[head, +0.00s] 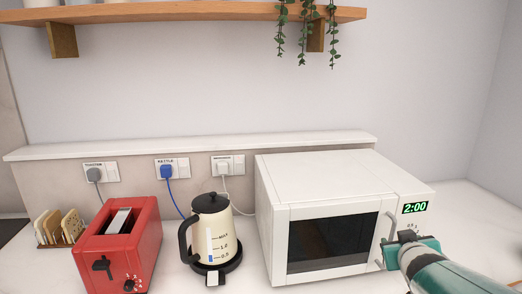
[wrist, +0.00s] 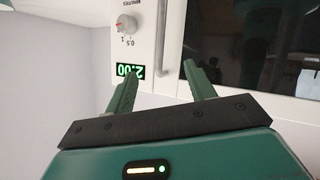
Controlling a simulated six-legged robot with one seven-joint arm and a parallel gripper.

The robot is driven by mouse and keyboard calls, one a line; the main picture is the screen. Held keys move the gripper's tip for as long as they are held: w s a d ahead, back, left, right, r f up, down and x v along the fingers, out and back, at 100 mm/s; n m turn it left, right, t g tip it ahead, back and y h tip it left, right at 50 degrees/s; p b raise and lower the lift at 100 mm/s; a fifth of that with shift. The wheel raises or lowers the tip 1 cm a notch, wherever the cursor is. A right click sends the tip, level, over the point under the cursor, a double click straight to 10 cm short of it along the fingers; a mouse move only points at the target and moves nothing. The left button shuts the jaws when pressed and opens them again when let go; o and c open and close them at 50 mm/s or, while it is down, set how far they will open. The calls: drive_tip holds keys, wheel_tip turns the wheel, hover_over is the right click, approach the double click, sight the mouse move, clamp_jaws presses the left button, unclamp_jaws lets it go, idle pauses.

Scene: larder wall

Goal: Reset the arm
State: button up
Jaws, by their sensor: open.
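The white microwave (head: 330,176) stands at the right of the counter with its dark-windowed door shut. Its green display (head: 415,208) reads 2:00. My gripper (head: 402,242) reaches in from the lower right, in front of the control panel beside the door handle (head: 387,232). In the wrist view the two green fingers of my gripper (wrist: 160,72) are apart, with nothing held. The light handle bar (wrist: 160,38) shows between the fingertips; I cannot tell whether it is touched. The minutes dial (wrist: 126,24) and display (wrist: 131,71) show at the left, upside down.
A red toaster (head: 118,246), a toast rack (head: 60,229) and a cream kettle (head: 211,237) stand to the left on the counter. Plugs sit in wall sockets behind them. A wooden shelf (head: 190,15) with a hanging plant (head: 306,30) is above. The space over the microwave is clear.

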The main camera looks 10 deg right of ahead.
drive_tip(key=s+a+f+g+y, duration=0.1)
drive_tip(key=s+a+g+y, duration=0.1)
drive_tip(key=s+a, duration=0.6)
drive_tip(key=s+a+f+n+g+y, duration=0.1)
drive_tip(key=s+a+g+y, duration=0.2)
drive_tip(key=s+a, duration=0.5)
drive_tip(key=a+g, duration=0.1)
drive_tip(key=a, duration=0.7)
drive_tip(key=shift+s+f+g, duration=0.15)
drive_tip(key=shift+s+g, duration=0.15)
drive_tip(key=shift+s, duration=0.1)
